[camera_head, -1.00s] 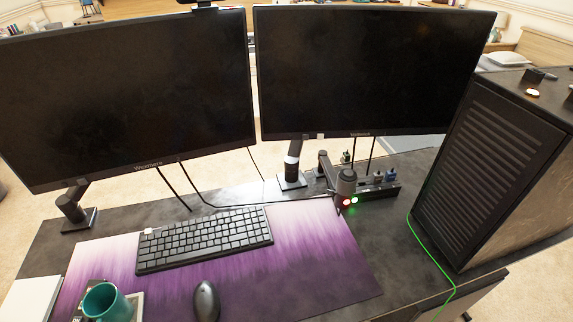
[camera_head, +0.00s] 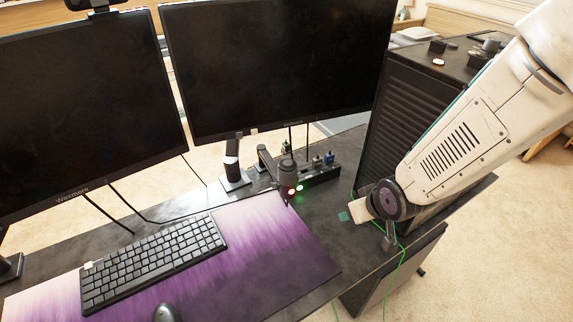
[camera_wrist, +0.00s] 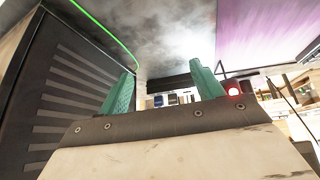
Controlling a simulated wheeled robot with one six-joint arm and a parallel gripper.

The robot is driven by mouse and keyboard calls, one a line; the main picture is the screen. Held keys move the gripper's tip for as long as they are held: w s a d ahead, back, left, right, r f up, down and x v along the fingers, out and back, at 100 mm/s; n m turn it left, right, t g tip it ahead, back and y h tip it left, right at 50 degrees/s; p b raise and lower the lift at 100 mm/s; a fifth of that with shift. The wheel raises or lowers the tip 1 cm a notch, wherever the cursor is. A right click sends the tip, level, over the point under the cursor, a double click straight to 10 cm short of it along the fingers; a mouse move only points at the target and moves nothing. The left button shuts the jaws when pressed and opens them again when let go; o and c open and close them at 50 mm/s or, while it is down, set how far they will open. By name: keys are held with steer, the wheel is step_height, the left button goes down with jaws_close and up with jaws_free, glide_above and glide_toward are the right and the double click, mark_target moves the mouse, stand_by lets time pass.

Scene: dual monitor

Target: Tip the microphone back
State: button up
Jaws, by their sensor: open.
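The microphone (camera_head: 288,178) is a dark grey cylinder on a jointed arm at the back of the desk, below the right monitor. A red and a green light glow at its lower end. In the wrist view, a red-lit part of the microphone (camera_wrist: 234,89) shows just right of the right finger, partly hidden. My gripper (camera_head: 345,215) is to the right of the microphone, near the computer tower, apart from it. In the wrist view my gripper (camera_wrist: 163,82) has its two teal fingers spread, with nothing between them.
The black computer tower (camera_head: 375,125) stands close behind my arm. A green cable (camera_head: 402,262) hangs at the desk's right edge. Two monitors (camera_head: 275,65) stand at the back. A keyboard (camera_head: 155,262) lies on the purple mat (camera_head: 262,245). Bare desk lies between gripper and microphone.

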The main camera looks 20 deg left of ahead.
mark_target(283, 165)
steer(key=a+y, duration=0.1)
steer(key=a, duration=0.1)
steer(key=a+f+n+t+y, duration=0.1)
steer(key=a, duration=0.2)
steer(key=w+a+f+y, duration=0.1)
steer(key=a, duration=0.2)
steer(key=shift+w+f+n+t+y, duration=0.1)
steer(key=shift+f+n+t+y, duration=0.1)
steer(key=shift+n+t+y, duration=0.15)
steer(key=a+r+t+y, duration=0.1)
steer(key=a+r+y, duration=0.1)
steer(key=a+r+t+y, duration=0.1)
steer(key=a+r+y, duration=0.1)
steer(key=y, duration=0.1)
steer(key=a+r+n+t+y, duration=0.1)
steer(key=a+r+y, duration=0.1)
steer(key=a, duration=0.1)
steer(key=shift+s+r+t, duration=0.25)
steer(key=shift+s+r, duration=0.05)
steer(key=shift+w+a+r+y, duration=0.1)
steer(key=shift+a+r+y, duration=0.05)
steer(key=shift+a+y, duration=0.2)
steer(key=x, duration=0.7)
steer(key=c, duration=1)
